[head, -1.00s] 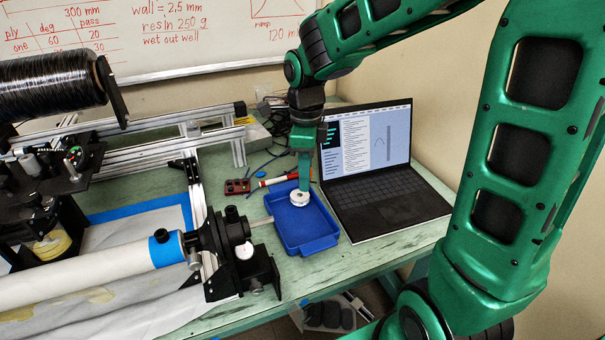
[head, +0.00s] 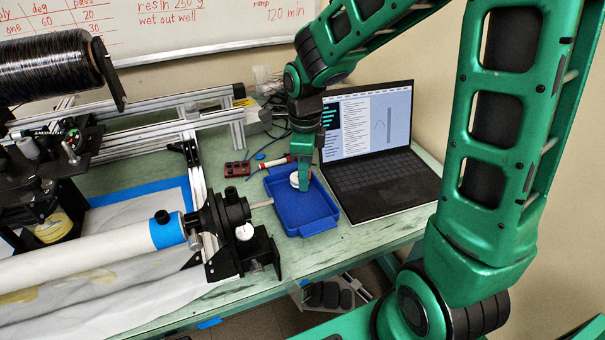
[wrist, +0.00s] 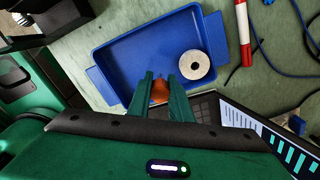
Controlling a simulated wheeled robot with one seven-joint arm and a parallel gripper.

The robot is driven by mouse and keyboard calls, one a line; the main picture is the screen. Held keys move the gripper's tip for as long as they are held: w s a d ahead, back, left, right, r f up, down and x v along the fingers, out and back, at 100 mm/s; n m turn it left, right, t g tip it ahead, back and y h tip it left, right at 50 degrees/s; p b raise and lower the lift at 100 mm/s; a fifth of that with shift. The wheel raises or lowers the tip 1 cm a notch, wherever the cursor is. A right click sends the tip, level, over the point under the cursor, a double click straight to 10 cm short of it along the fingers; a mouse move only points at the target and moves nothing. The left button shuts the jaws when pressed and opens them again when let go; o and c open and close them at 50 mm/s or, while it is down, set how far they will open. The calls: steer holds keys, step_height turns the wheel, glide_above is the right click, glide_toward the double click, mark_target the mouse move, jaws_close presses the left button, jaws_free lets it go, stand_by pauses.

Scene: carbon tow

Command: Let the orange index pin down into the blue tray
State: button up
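The blue tray (head: 322,226) sits on the green bench, left of the laptop; it fills the middle of the wrist view (wrist: 120,62). A white ring-shaped roll (head: 294,178) lies in it, and shows right of my fingers in the wrist view (wrist: 187,72). My gripper (head: 304,187) points down over the tray. In the wrist view the orange index pin (wrist: 159,91) sits between my two green fingers (wrist: 160,80), which look closed on it. The pin's lower end and any contact with the tray floor are hidden.
The open laptop (head: 372,180) stands close to the tray's right. A black clamp stand with a rod (head: 240,230) is at its left. A red-and-white marker (head: 275,163) and dark red block (head: 237,169) lie behind. The near part of the tray is clear.

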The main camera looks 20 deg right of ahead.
steer(key=o, duration=0.5)
steer(key=shift+r, duration=0.1)
step_height(320, 180, up, 11)
steer(key=shift+w+f, duration=0.1)
steer(key=shift+f, duration=0.1)
steer(key=shift+d, duration=0.1)
steer(key=s+d+f+n, duration=0.1)
steer(key=s+d+n, duration=0.4)
steer(key=s, duration=0.3)
steer(key=s+d+n, duration=0.6)
steer(key=s, duration=0.1)
steer(key=s+d+f+n, duration=0.1)
steer(key=s+d+n, duration=0.5)
steer(key=s, duration=0.2)
steer(key=shift+s+d+f+n, duration=0.15)
steer(key=shift+s+f+n, duration=0.15)
steer(key=shift+s, duration=0.05)
